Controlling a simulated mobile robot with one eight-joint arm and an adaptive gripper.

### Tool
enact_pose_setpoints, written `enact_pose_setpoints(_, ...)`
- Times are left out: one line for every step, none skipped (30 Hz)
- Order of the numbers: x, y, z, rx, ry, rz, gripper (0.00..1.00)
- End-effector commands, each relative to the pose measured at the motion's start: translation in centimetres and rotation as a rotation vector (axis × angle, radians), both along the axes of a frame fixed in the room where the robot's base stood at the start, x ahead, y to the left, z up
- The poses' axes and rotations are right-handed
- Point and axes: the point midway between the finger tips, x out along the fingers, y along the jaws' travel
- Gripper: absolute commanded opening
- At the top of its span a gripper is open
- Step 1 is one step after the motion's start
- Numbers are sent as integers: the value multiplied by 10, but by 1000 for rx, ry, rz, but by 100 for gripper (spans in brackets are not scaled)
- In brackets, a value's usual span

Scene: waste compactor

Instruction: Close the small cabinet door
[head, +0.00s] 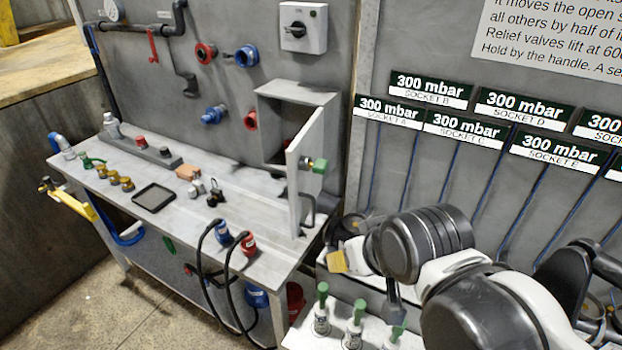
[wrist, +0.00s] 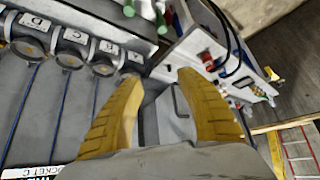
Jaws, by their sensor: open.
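The small grey cabinet (head: 270,112) is on the wall above the bench, and its door (head: 305,165) stands open, swung out toward the viewer. A green and brass fitting (head: 317,166) shows on the door's right side, with a dark bar handle (head: 308,212) low down. My gripper (wrist: 160,77) is open, its two yellow fingers spread and nothing held. In the wrist view, a grey panel with a dark bar handle (wrist: 180,101) shows between and beyond the fingers; it appears to be the door. In the head view, a yellow finger (head: 337,262) shows right of and below the door, mostly hidden by my arm.
The bench (head: 180,208) holds a black tray (head: 153,197), brass fittings and blue and red plugs (head: 248,243) with hanging black cables. Green-topped bottles (head: 321,308) stand below my gripper. Labelled sockets line the right wall panel. The floor at front left is clear.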

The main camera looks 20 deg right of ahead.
Motion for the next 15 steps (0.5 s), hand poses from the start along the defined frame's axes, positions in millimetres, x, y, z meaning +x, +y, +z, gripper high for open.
enact_pose_setpoints(0, 0, 0, 2, 1, -3, 30)
enact_pose_setpoints(1, 0, 1, 10, 3, -11, 21)
enact_pose_setpoints(2, -1, 2, 33, 11, -36, 9)
enact_pose_setpoints(3, -1, 4, 61, 20, -67, 0)
enact_pose_setpoints(5, -2, 6, 99, 33, -110, 0)
enact_pose_setpoints(9, -3, 9, 169, 56, -188, 0)
enact_pose_setpoints(12, -4, 12, 233, 79, -261, 0)
enact_pose_setpoints(16, -5, 15, 308, 105, -345, 0)
enact_pose_setpoints(21, -7, 19, 419, 146, -471, 0)
enact_pose_setpoints(27, -8, 23, 508, 180, -573, 0)
enact_pose_setpoints(32, -10, 26, 600, 217, -678, 0)
enact_pose_setpoints(40, -12, 31, 722, 268, -820, 0)
enact_pose_setpoints(46, -14, 34, 810, 309, -923, 0)
enact_pose_setpoints(51, -16, 38, 895, 350, -1022, 0)
enact_pose_setpoints(58, -20, 42, 1000, 406, -1149, 0)
